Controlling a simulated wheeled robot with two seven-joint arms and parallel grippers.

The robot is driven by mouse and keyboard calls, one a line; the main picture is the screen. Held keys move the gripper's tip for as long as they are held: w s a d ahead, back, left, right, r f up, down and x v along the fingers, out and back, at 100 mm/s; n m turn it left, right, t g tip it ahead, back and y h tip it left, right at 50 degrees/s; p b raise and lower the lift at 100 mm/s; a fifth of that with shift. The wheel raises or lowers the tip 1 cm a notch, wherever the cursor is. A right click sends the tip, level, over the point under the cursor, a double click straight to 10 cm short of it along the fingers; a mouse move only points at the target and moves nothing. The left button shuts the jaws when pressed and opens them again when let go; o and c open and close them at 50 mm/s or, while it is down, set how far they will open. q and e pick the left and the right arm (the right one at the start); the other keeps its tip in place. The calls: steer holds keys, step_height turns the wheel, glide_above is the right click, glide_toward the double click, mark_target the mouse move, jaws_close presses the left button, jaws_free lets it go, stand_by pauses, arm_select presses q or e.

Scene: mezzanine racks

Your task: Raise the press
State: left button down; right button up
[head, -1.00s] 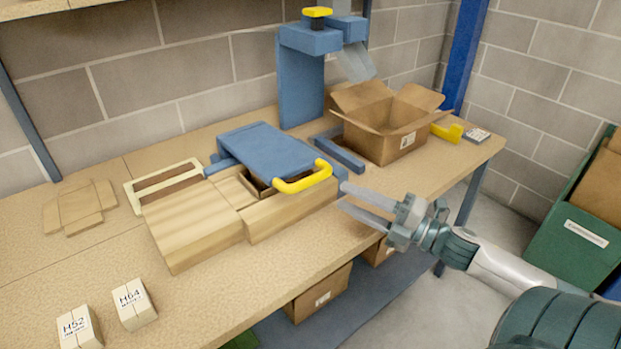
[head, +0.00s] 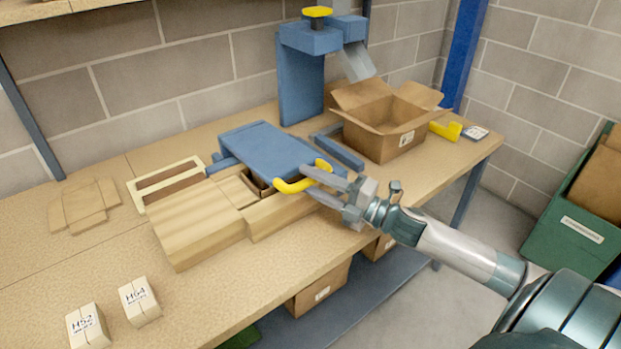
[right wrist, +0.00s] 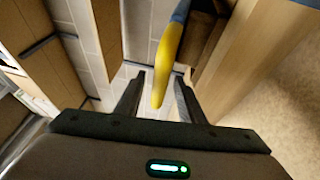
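The press has a flat blue plate (head: 262,148) lying low and slightly tilted over a wooden block bed (head: 200,222) on the bench. A yellow bar handle (head: 292,186) is on the plate's near right edge. My right gripper (head: 309,181) reaches in from the right, its fingers at the handle. In the right wrist view the yellow handle (right wrist: 166,65) lies between the two open fingers (right wrist: 160,80), with a gap on the left side; contact on the right side is hard to tell. My left gripper is not in view.
An open cardboard box (head: 385,125) stands behind the press on the bench (head: 100,250), beside a blue stand (head: 300,85) with a yellow knob. Two small labelled boxes (head: 138,300) (head: 88,326) lie front left. A green bin (head: 575,225) is at right.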

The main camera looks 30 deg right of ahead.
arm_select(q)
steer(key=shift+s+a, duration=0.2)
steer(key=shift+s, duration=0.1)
arm_select(e)
steer(key=shift+w+a, duration=0.1)
steer(key=shift+w, duration=0.15)
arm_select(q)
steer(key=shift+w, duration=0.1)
arm_select(e)
jaws_close()
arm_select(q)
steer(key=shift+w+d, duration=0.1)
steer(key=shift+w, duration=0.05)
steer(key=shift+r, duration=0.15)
arm_select(e)
steer(key=shift+r, duration=0.2)
